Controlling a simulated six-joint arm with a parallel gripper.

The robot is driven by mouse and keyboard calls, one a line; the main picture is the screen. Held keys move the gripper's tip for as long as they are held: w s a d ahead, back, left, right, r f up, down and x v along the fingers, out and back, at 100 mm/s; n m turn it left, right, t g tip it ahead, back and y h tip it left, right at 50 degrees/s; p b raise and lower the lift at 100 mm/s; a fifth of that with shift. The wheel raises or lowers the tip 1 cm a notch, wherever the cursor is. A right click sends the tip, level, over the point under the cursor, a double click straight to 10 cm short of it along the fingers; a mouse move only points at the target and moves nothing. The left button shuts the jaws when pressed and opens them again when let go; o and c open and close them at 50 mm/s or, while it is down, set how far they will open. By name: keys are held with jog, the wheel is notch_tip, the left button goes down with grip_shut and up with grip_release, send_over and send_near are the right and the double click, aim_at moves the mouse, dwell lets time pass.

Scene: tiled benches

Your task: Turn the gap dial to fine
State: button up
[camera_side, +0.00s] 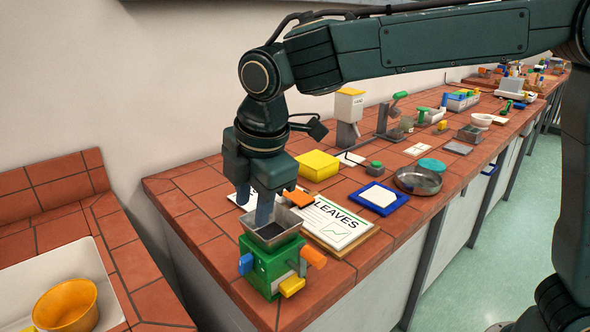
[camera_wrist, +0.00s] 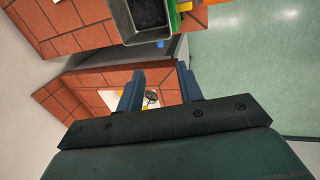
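A green mill (camera_side: 272,268) stands at the bench's near corner with a grey hopper (camera_side: 290,221) on top, dark inside. It has a blue knob (camera_side: 246,264) on its left side, an orange part (camera_side: 313,257) on its right and a yellow part (camera_side: 292,286) low in front. I cannot tell which is the gap dial; no fine mark is readable. My gripper (camera_side: 254,207) points down close by the hopper, its fingers apart. In the wrist view my gripper (camera_wrist: 160,75) is open and empty. The hopper (camera_wrist: 151,14) and blue knob (camera_wrist: 161,44) lie beyond its fingertips.
A board with a LEAVES card (camera_side: 333,222) and an orange block (camera_side: 298,198) lie just behind the mill. A yellow box (camera_side: 318,165), a blue tray (camera_side: 357,197) and a metal bowl (camera_side: 418,181) stand farther back. A lower sink bench with an orange bowl (camera_side: 65,308) is at left.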

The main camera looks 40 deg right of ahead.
aim_at(245, 256)
jog(key=shift+o, duration=0.4)
jog(key=shift+w+a, duration=0.1)
jog(key=shift+w, duration=0.05)
jog(key=shift+w+r+g, duration=0.2)
jog(key=shift+w+g, duration=0.55)
jog(key=shift+w, duration=0.25)
jog(key=shift+w+r+g, duration=0.2)
jog(key=shift+w+g, duration=0.55)
jog(key=shift+w, duration=0.2)
jog(key=shift+f, duration=0.1)
notch_tip(245, 256, down, 14)
jog(key=shift+r, duration=0.15)
jog(key=shift+c, duration=0.4)
